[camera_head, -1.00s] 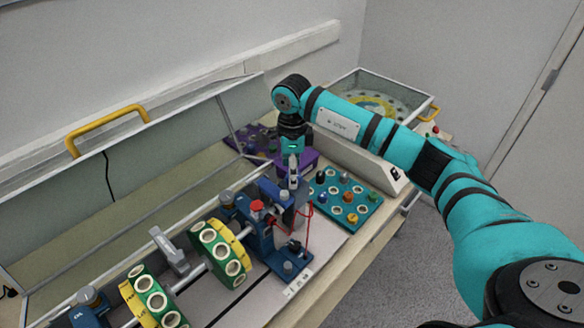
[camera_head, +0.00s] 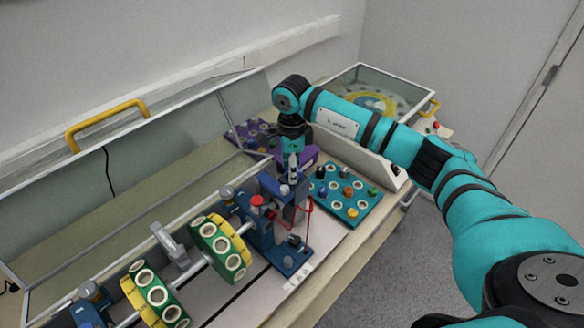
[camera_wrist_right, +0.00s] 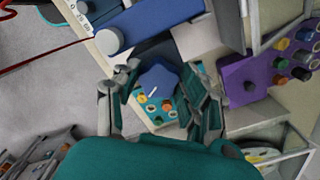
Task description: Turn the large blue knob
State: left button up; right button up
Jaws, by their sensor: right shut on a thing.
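The large blue knob (camera_wrist_right: 158,78), with a short white mark on its face, shows between the fingers in the right wrist view. My right gripper (camera_wrist_right: 163,84) is shut on it, with one finger on either side. In the head view my right gripper (camera_head: 293,172) points down at the top of the blue stand (camera_head: 270,235) at the right end of the rotor rig. The knob is hard to make out there behind the fingers. My left gripper is in neither view.
Green and yellow rotor discs (camera_head: 220,248) sit on a shaft left of the stand. A teal panel of plugs (camera_head: 345,193) lies to the right, a purple panel (camera_head: 248,135) behind. A raised clear cover with a yellow handle (camera_head: 105,124) stands at the left. Red wires hang beside the stand.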

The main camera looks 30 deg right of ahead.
jog(key=n+b, duration=0.2)
jog(key=b, duration=0.1)
jog(key=n+b, duration=0.2)
jog(key=shift+f, duration=0.25)
jog(key=shift+r+n+b, duration=0.2)
jog(key=shift+n+b, duration=0.2)
jog(key=shift+n, duration=0.3)
jog(key=shift+s+r, duration=0.1)
jog(key=o, duration=1.2)
jog(key=shift+r, duration=0.2)
notch_tip(320, 180, up, 12)
jog(key=shift+f, duration=0.2)
